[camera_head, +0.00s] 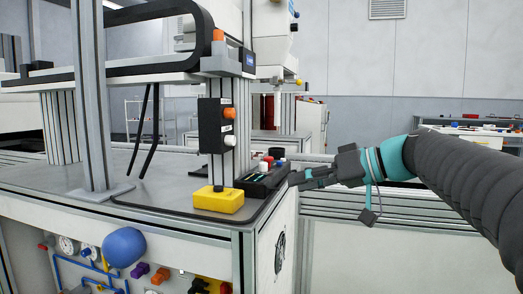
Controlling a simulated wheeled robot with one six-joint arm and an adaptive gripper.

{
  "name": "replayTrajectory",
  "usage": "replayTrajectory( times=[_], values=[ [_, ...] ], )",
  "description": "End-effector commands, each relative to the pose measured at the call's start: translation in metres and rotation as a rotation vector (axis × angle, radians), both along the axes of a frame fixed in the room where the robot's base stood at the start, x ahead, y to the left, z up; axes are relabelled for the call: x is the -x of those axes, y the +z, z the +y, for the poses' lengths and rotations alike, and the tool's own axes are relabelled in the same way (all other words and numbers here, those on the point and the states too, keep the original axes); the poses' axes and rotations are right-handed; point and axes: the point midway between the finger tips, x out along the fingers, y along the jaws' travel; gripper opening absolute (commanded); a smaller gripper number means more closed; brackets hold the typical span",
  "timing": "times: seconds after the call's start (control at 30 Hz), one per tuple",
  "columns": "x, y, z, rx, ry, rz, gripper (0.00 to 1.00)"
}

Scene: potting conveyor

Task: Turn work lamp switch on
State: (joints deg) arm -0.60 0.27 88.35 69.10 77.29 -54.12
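My gripper (296,180) reaches in from the right, its dark fingers pointing left at the right side of a low black control box (262,181). I cannot tell whether the fingertips touch the box, or whether they are apart or together. The box lies on the corner of the grey bench and carries small red, white and blue parts on top. A black upright box (209,126) with an orange and a white knob is fixed to a post left of it. No label for the work lamp switch is readable, so I cannot tell which control it is or its state.
A yellow box (218,200) sits at the post's foot on the bench (150,185). A blue dome (124,247), gauges and pipes line the bench front. Aluminium posts and a black curved track stand above the bench. A railing (370,205) runs behind my arm.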

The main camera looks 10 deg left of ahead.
Motion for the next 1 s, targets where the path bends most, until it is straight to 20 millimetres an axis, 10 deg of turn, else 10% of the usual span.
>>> replayTrajectory(
  times=[0.3,0.57,1.0],
  values=[
    [-0.051,0.059,0.02,-0.275,0.184,-0.273,0.37],
    [-0.055,0.068,0.036,-0.307,0.204,-0.308,0.37],
    [-0.061,0.068,0.115,-0.305,0.202,-0.305,0.37]
  ],
)
